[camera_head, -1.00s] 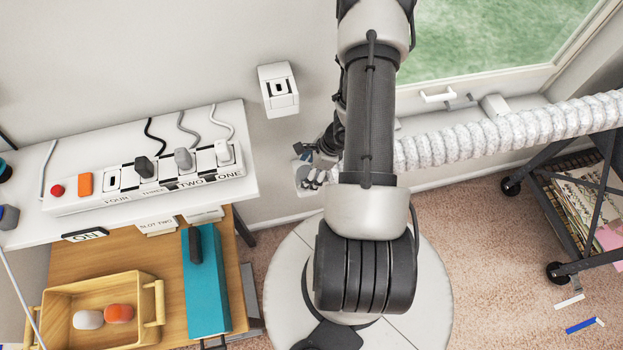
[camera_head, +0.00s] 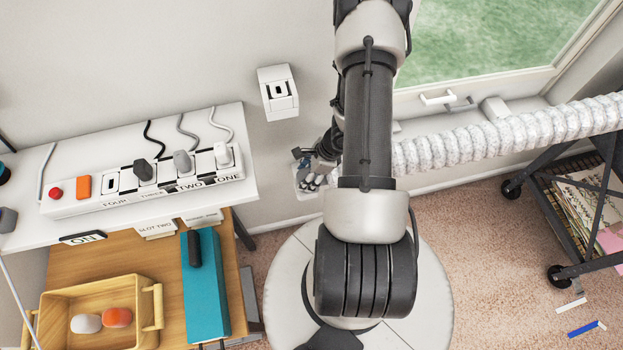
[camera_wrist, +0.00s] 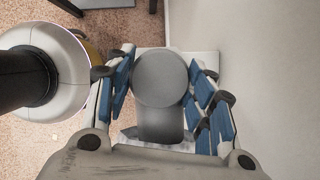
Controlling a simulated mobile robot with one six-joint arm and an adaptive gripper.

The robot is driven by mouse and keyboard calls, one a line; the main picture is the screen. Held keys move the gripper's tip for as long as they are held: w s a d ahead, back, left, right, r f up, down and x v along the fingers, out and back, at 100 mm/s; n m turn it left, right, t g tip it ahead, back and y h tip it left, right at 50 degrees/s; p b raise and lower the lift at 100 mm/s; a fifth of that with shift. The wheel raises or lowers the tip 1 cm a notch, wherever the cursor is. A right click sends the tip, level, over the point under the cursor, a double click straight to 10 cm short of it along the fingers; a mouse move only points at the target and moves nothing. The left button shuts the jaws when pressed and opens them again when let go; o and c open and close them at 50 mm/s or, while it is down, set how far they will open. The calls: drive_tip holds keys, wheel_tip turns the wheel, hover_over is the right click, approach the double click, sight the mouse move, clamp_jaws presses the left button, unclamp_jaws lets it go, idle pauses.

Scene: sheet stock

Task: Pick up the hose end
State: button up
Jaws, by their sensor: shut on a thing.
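My gripper (camera_wrist: 160,95) is shut on a grey, round, smooth piece, which I take to be the hose end (camera_wrist: 160,78). Its blue-padded fingers lie on both sides of the piece in the wrist view. In the head view my gripper (camera_head: 309,166) shows only partly, left of my arm and close to the wall, and the hose end cannot be made out there. The white ribbed hose (camera_head: 500,135) runs from the right edge to behind my arm.
A white shelf (camera_head: 225,120) with a labelled power strip (camera_head: 120,190) stands left. Below it are a wooden tray (camera_head: 100,290) and a teal box (camera_head: 205,290). A wall socket (camera_head: 278,92) is above my gripper. A black cart (camera_head: 570,210) stands right.

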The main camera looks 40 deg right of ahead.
drive_tip(key=shift+c, duration=0.7)
drive_tip(key=shift+r, duration=0.55)
drive_tip(key=p+v, duration=0.2)
drive_tip(key=v, duration=0.1)
drive_tip(key=s+d+r+p, duration=0.3)
drive_tip(key=s+d+p, duration=0.3)
drive_tip(key=s+d, duration=0.5)
drive_tip(key=shift+s+d+r+p, duration=0.3)
drive_tip(key=shift+s+r+p, duration=0.1)
drive_tip(key=shift+s, duration=0.25)
drive_tip(key=shift+f, duration=0.1)
